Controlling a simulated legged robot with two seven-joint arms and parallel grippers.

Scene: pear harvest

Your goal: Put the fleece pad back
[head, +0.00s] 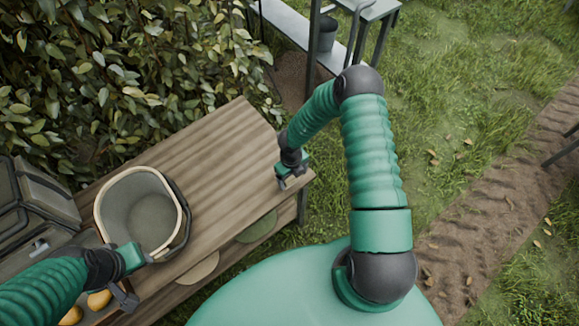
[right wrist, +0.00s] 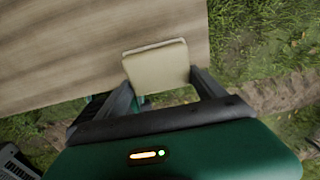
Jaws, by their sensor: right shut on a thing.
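The fleece pad (right wrist: 157,64) is a small cream square in the right wrist view. It sits between the fingers of my right gripper (right wrist: 163,95), which is shut on it, over the right end of the wooden bench (head: 215,150). In the head view the right gripper (head: 290,178) is at the bench's right end, and the pad is not clear there. A bucket (head: 101,205) with a pale rim and grey inside stands on the bench to the left. My left gripper (head: 137,277) is near the bucket's front side, its fingers apart with nothing seen between them.
Yellow pears (head: 99,299) lie partly hidden under my left arm. A dark case (head: 42,197) is at the far left. A leafy hedge (head: 110,70) borders the bench. A metal stand with a dark pot (head: 327,34) is behind. The bench between bucket and right gripper is bare.

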